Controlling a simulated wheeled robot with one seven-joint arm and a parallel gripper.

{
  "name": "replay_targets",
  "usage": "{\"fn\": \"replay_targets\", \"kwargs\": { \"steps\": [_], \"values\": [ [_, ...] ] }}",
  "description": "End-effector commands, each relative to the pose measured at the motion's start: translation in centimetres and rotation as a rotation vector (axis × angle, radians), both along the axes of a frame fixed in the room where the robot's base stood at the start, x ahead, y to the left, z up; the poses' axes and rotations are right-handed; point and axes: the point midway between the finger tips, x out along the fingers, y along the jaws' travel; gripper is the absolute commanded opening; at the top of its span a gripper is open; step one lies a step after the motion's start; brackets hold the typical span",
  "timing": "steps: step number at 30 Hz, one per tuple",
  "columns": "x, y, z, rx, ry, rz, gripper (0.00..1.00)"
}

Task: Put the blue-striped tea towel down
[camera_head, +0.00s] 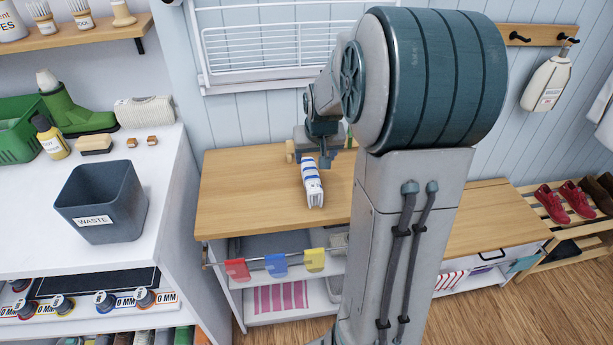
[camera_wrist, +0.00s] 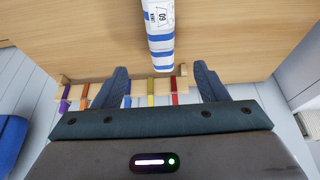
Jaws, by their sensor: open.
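The blue-striped tea towel (camera_head: 313,186) is a folded white bundle with blue stripes. It lies on the wooden worktop (camera_head: 245,190), its near end close to the front edge. In the wrist view the towel (camera_wrist: 159,35) extends from the top edge, and its striped end is a little beyond the gap between my fingertips. My gripper (camera_wrist: 160,78) is open, with a blue-grey finger on either side and nothing between them. In the head view my gripper (camera_head: 322,158) is at the towel's far end; whether it touches the towel cannot be told.
A grey waste bin (camera_head: 103,203) stands on the white counter at left. A rail with coloured clips (camera_head: 277,265) runs below the worktop's front edge. A white wire rack (camera_head: 265,50) is on the wall behind. The worktop left of the towel is clear. My arm hides part of the right side.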

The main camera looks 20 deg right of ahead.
Motion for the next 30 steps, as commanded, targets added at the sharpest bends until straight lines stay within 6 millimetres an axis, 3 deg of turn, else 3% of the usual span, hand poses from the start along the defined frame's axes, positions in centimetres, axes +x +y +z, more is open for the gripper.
{"fn": "replay_targets", "kwargs": {
  "steps": [12,22,30],
  "values": [
    [2.5,-0.7,-6.4,0.001,0.002,0.000,0.66],
    [3.3,-0.8,-8.4,0.002,0.003,0.000,0.66],
    [4.6,-1.1,-11.6,0.001,0.002,0.000,0.66]
  ]
}}
